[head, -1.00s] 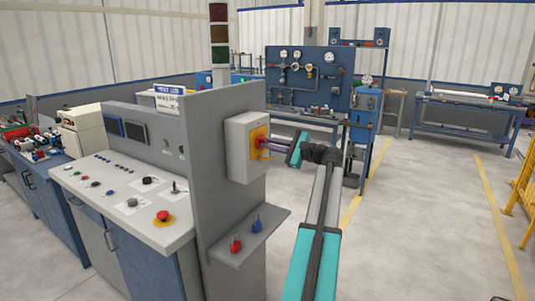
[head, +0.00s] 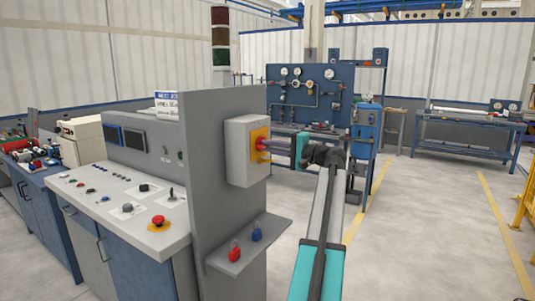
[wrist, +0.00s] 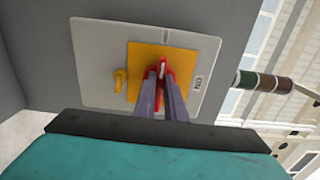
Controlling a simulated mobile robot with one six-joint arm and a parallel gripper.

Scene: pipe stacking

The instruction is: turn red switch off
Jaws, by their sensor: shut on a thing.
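The red switch (wrist: 162,69) is a rotary handle on a yellow plate (wrist: 140,62), on the front of a light grey box (wrist: 95,50). In the head view the box (head: 238,150) is fixed to the side of a grey panel, and the red handle (head: 260,145) shows as a small red patch. My gripper (wrist: 163,84) has its two purple-grey fingers shut on the handle, one on each side. In the head view my gripper (head: 267,146) reaches the switch from the right. The fingers hide part of the handle.
A yellow hasp (wrist: 120,80) sticks out beside the handle. Below the box, a grey shelf (head: 262,245) holds a red padlock (head: 234,251) and a blue padlock (head: 256,232). A control console (head: 115,205) stands at left. The floor at right is open.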

